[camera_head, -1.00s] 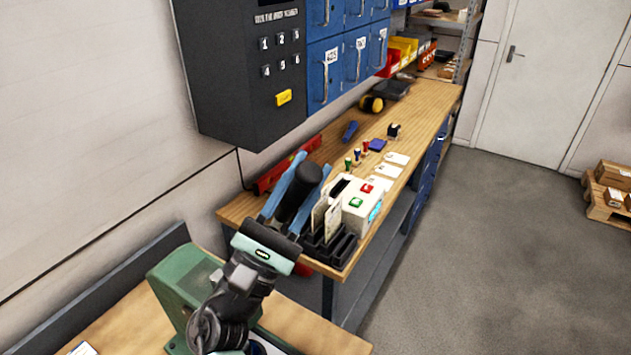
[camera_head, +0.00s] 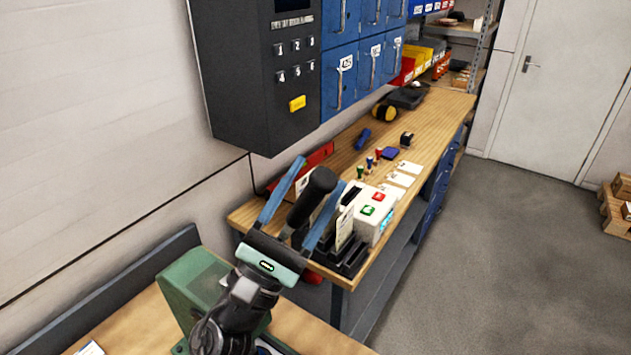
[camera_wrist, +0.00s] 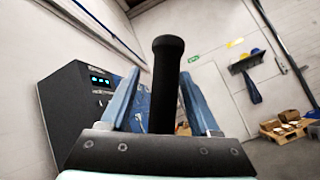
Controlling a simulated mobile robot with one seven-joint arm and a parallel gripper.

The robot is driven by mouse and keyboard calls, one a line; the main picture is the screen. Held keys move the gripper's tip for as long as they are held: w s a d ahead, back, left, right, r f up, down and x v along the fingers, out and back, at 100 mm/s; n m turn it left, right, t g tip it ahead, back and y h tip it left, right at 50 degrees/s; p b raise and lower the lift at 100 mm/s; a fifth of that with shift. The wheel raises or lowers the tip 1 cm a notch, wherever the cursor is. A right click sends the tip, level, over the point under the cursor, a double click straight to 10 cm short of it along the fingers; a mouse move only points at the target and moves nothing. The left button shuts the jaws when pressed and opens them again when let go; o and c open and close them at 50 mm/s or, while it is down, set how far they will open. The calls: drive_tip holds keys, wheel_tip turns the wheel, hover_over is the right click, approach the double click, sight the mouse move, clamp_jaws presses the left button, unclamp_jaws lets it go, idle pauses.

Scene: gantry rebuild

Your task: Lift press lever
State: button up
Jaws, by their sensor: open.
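The press lever is a black rounded handle (camera_head: 310,195) that stands up, tilted, between the two blue fingers of my gripper (camera_head: 319,173). In the wrist view the lever (camera_wrist: 167,85) rises between the fingers of the gripper (camera_wrist: 160,75), and its top reaches past the fingertips. The gripper is open around it, with a gap at the left finger; contact at the right finger is hard to judge. The green press body (camera_head: 192,285) stands on the near wooden bench, partly behind my arm. The lever's lower end is hidden by my gripper.
Beyond the gripper, a wooden workbench (camera_head: 440,108) carries a white box with green and red buttons (camera_head: 372,208), a black holder (camera_head: 347,258) and several stamps. A dark cabinet (camera_head: 250,75) hangs on the wall above.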

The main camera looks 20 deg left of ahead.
drive_tip(key=b+v, duration=0.5)
drive_tip(key=v, duration=0.7)
drive_tip(key=shift+w, duration=0.1)
